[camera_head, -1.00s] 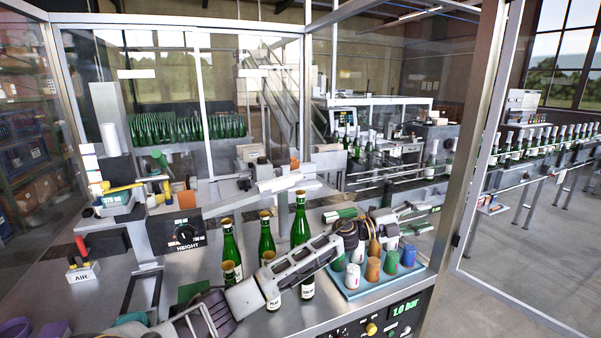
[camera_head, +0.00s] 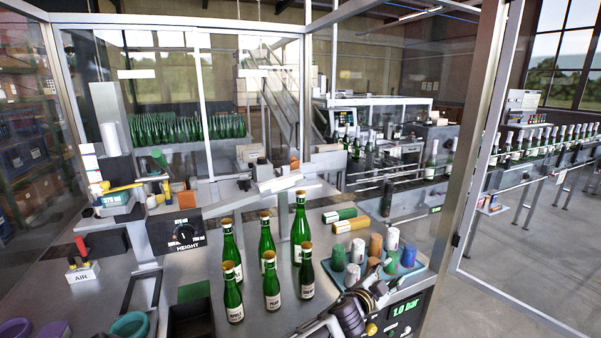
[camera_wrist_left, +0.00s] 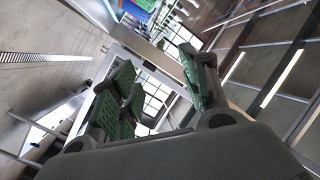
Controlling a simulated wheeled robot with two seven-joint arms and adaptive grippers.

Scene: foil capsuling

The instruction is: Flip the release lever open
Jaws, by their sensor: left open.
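My left gripper (camera_head: 378,275) is at the lower right, just in front of the blue tray of coloured capsules. In the left wrist view its green-padded fingers (camera_wrist_left: 158,78) are spread apart with nothing between them. No lever marked as a release can be made out. A red handle (camera_head: 81,246) stands on a small white block marked AIR (camera_head: 83,272). Both are far from my gripper. My right gripper is not in view.
Several green bottles (camera_head: 267,245) with gold tops stand mid-table. The blue tray (camera_head: 416,266) holds several capsules. A panel reading 1.0 bar (camera_head: 405,307) is at the front edge. Purple and teal rings (camera_head: 130,325) lie front left.

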